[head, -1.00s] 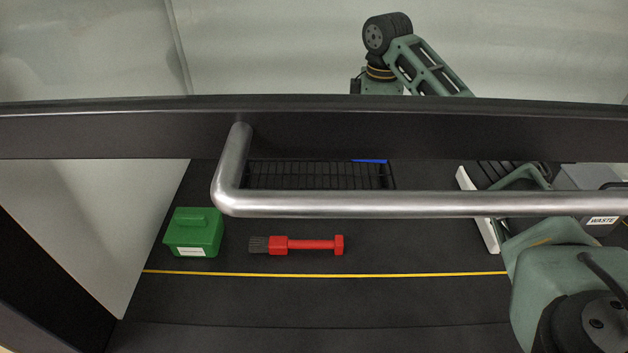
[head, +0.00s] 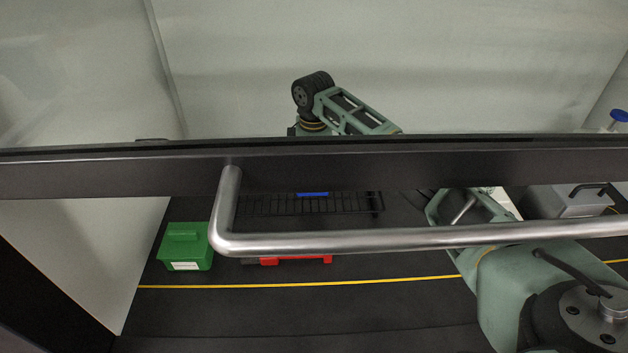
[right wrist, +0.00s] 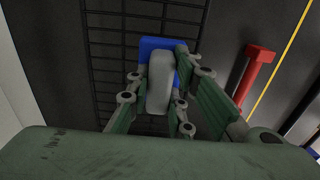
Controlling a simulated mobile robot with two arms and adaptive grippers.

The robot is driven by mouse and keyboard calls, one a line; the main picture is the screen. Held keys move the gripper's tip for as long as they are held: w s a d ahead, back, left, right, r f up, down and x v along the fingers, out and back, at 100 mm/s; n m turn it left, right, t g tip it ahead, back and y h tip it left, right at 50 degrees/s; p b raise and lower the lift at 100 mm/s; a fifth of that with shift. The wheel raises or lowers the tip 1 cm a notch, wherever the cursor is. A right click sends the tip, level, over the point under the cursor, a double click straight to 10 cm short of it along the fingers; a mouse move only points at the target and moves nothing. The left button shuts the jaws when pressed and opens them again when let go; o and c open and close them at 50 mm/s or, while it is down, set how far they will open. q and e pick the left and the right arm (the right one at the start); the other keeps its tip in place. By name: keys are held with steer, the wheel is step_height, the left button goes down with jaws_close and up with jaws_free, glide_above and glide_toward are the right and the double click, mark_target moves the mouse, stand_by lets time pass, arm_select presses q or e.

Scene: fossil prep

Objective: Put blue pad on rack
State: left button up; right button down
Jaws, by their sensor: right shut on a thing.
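The blue pad (right wrist: 158,46) has a pale grey grip, and my right gripper (right wrist: 162,84) is shut on that grip in the right wrist view. The black wire rack (right wrist: 108,60) lies behind the pad there. In the head view a blue strip of the pad (head: 313,194) shows just under the dark sash, over the back of the rack (head: 300,207). I cannot tell whether the pad touches the rack. The sash hides my right gripper in the head view. My left gripper is in neither view.
A dark sash (head: 440,170) with a metal bar handle (head: 400,238) crosses the head view. A green box (head: 185,247) stands left; a red-handled brush (head: 297,260) lies in front of the rack, partly covered. A grey bin (head: 565,203) stands right.

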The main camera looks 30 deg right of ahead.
step_height(320, 180, down, 2)
steer(key=shift+f+p, duration=0.15)
steer(key=shift+p, duration=0.2)
steer(key=shift+f, duration=0.25)
steer(key=shift+f, duration=0.15)
steer(key=c, duration=1.6)
jaws_free()
steer(key=shift+o, duration=0.2)
step_height(320, 180, up, 12)
steer(key=b, duration=0.3)
steer(key=shift+r, duration=0.2)
